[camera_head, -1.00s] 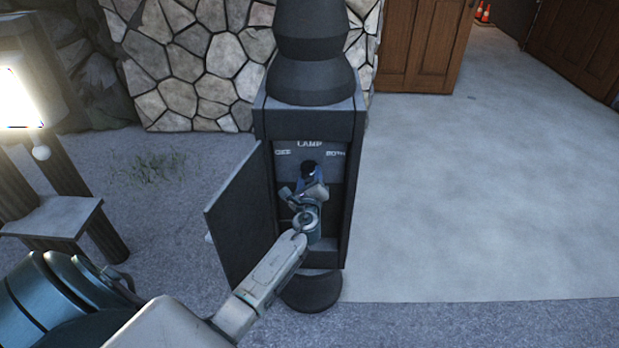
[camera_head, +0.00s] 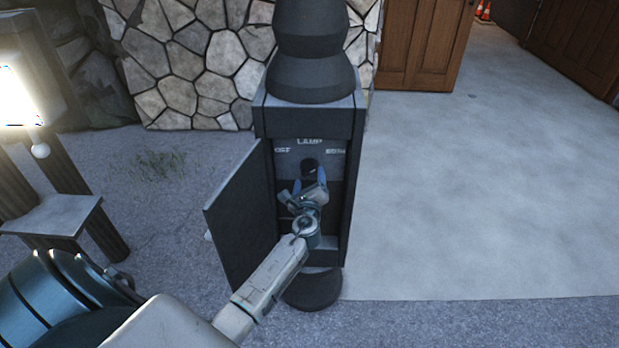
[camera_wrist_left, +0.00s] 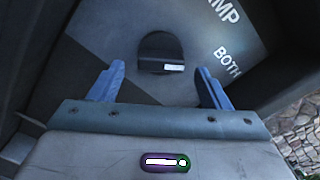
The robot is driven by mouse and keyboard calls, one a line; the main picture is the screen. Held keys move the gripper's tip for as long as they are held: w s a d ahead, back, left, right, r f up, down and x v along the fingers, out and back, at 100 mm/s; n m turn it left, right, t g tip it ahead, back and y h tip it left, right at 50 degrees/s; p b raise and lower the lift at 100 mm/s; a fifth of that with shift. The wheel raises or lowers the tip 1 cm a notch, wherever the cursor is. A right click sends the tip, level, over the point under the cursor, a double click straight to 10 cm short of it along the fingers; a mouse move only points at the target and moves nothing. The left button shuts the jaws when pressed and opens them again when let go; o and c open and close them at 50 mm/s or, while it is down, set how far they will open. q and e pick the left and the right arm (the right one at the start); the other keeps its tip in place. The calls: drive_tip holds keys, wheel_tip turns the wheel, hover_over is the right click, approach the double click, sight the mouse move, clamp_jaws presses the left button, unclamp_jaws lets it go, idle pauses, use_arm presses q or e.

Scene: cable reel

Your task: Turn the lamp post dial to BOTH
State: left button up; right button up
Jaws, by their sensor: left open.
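The lamp post (camera_head: 315,85) is dark grey, with an open box in its body and a plate inside marked LAMP, with BOTH at the right. The black round dial (camera_head: 310,166) sits on that plate below the word LAMP. In the left wrist view the dial (camera_wrist_left: 160,54) shows a pale mark towards its right side, roughly level in the picture. My left gripper (camera_head: 310,187) is inside the box, just in front of the dial. Its blue fingers (camera_wrist_left: 160,88) are open, one on each side of the dial and apart from it. My right gripper is not in view.
The box's door (camera_head: 238,218) stands open to the left. A stone wall (camera_head: 200,65) is behind the post. A lit lantern and wooden stand (camera_head: 55,215) are at the left. The concrete floor (camera_head: 470,190) to the right is clear.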

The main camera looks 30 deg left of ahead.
use_arm(q)
drive_tip(key=b+v, duration=0.1)
drive_tip(key=v, duration=0.8)
drive_tip(key=s+d+f+n+g+h, duration=0.1)
drive_tip(key=s+f+n+g+h, duration=0.3)
drive_tip(key=f, duration=0.8)
drive_tip(key=s+d+f+n+g, duration=0.15)
drive_tip(key=s+f, duration=0.45)
drive_tip(key=f, duration=0.6)
drive_tip(key=s+f+n+g+h, duration=0.25)
drive_tip(key=s+f, duration=0.35)
drive_tip(key=f, duration=0.6)
drive_tip(key=s+d+f+n+g, duration=0.1)
drive_tip(key=s+f+n, duration=0.3)
drive_tip(key=s, duration=0.7)
drive_tip(key=s+d+f+n+g+h, duration=0.1)
drive_tip(key=s+f+n+g, duration=0.2)
drive_tip(key=s+f+n, duration=0.2)
drive_tip(key=s+d+f+n+g+h, duration=0.1)
drive_tip(key=s+f+n, duration=0.3)
drive_tip(key=s+f, duration=0.5)
drive_tip(key=s+g, duration=0.1)
drive_tip(key=s, duration=0.9)
drive_tip(key=shift+f+n, duration=0.25)
drive_tip(key=shift+n, duration=0.05)
